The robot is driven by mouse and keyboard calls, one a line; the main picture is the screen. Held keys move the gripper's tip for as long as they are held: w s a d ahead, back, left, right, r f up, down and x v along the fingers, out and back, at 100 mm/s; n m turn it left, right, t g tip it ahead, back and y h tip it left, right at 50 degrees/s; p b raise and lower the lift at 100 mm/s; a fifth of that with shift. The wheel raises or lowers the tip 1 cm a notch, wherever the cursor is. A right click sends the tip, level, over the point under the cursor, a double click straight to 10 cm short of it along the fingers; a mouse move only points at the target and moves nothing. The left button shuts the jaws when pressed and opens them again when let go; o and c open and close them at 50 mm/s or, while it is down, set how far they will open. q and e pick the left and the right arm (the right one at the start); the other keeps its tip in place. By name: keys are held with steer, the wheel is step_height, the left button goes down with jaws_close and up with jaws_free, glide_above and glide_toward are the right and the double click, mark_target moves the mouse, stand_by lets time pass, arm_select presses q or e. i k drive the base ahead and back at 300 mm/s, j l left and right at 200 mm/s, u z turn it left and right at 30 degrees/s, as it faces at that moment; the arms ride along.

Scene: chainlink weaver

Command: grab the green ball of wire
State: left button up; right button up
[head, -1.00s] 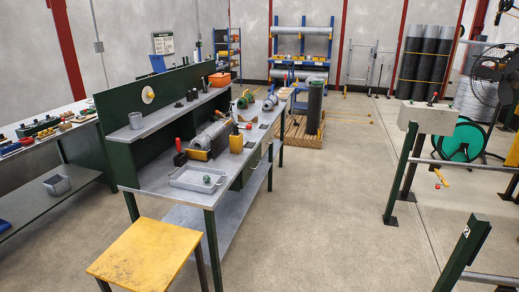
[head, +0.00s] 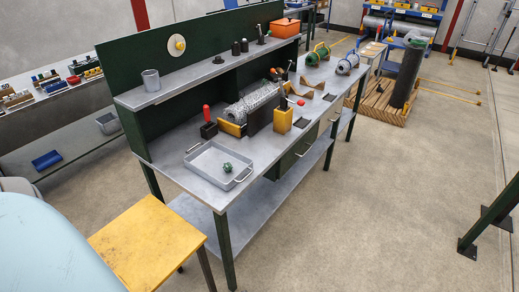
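The green ball of wire (head: 227,168) is small and dark green. It lies in the right part of a shallow grey metal tray (head: 206,177) with handles. The tray sits at the near end of the grey workbench (head: 179,156), which has a dark green back panel. Neither of my grippers is in view. A pale blue rounded shape fills the lower left corner and may be part of my own body.
A yellow-topped stool (head: 147,240) stands at the bench's near end. Behind the tray are a red-handled tool (head: 207,121), a mesh roll (head: 252,104) and a yellow block (head: 283,119). A shelf (head: 200,85) overhangs the bench's back. The floor to the right is open.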

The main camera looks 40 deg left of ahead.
mark_target(228, 167)
steer(key=i+z, duration=0.2)
steer(key=i, duration=1.45)
steer(key=u, duration=0.4)
steer(key=i+u, duration=0.1)
steer(key=u, duration=0.3)
steer(key=l+u, duration=0.1)
steer(key=u, duration=0.3)
steer(key=i+u, duration=0.1)
steer(key=u, duration=0.3)
